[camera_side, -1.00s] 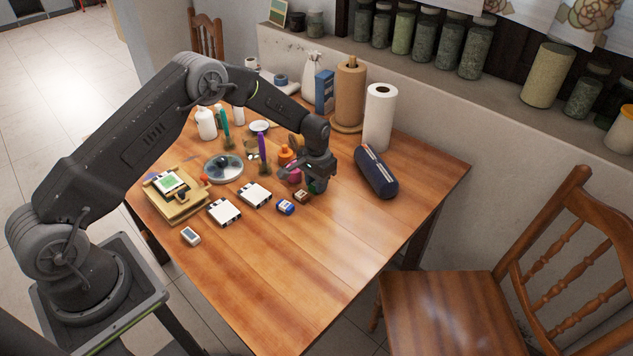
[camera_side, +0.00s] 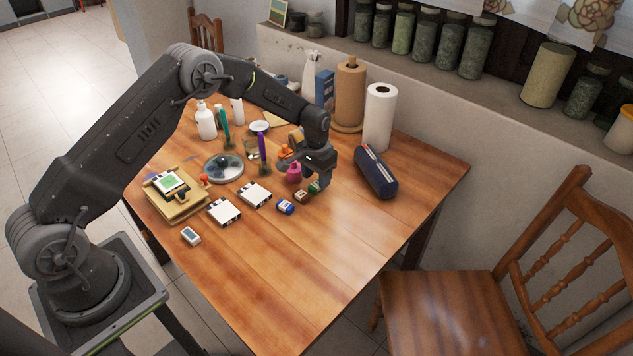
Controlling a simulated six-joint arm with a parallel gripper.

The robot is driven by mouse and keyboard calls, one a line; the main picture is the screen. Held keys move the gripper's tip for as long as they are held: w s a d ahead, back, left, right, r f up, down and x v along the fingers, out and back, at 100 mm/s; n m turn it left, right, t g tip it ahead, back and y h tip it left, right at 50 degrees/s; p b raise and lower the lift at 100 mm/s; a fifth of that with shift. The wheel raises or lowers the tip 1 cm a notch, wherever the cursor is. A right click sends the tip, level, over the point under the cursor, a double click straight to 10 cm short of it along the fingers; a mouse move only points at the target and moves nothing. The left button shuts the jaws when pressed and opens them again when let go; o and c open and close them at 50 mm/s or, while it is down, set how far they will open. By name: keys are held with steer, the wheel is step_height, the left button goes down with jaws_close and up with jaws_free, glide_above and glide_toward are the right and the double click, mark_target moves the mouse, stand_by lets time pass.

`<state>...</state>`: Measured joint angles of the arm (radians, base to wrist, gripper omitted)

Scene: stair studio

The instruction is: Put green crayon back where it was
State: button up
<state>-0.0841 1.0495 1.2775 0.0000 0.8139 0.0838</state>
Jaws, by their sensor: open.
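A green crayon-like stick (camera_side: 225,127) stands upright in a small brown holder (camera_side: 229,144) left of the table's middle; I cannot tell for certain that it is the crayon. A purple stick (camera_side: 263,148) stands in a similar holder to its right. My gripper (camera_side: 302,167) is open above the right part of the group of objects, apart from both sticks. A small dark green item (camera_side: 314,187) lies on the table just below it. A pink item (camera_side: 294,174) is beside the fingers. My gripper and wrist partly hide what is behind them.
Small blue (camera_side: 285,207) and brown (camera_side: 301,196) blocks lie near the green item. White cards (camera_side: 225,212) and a round dish (camera_side: 224,168) are left. The table's front (camera_side: 310,270) is clear.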

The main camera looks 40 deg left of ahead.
step_height(320, 180, up, 10)
step_height(320, 180, up, 11)
steer(key=t, duration=0.1)
glide_above(316, 184)
steer(key=s+d, duration=0.2)
steer(key=s, duration=0.4)
steer(key=s+d+r+t, duration=0.1)
steer(key=s+r+t, duration=0.1)
steer(key=s+r, duration=0.7)
steer(key=s+d+t, duration=0.1)
steer(key=s+t, duration=0.1)
steer(key=s, duration=1.7)
steer(key=shift+s+d+r+t, duration=0.15)
steer(key=shift+d+r+t, duration=0.15)
steer(key=shift+d+r, duration=0.1)
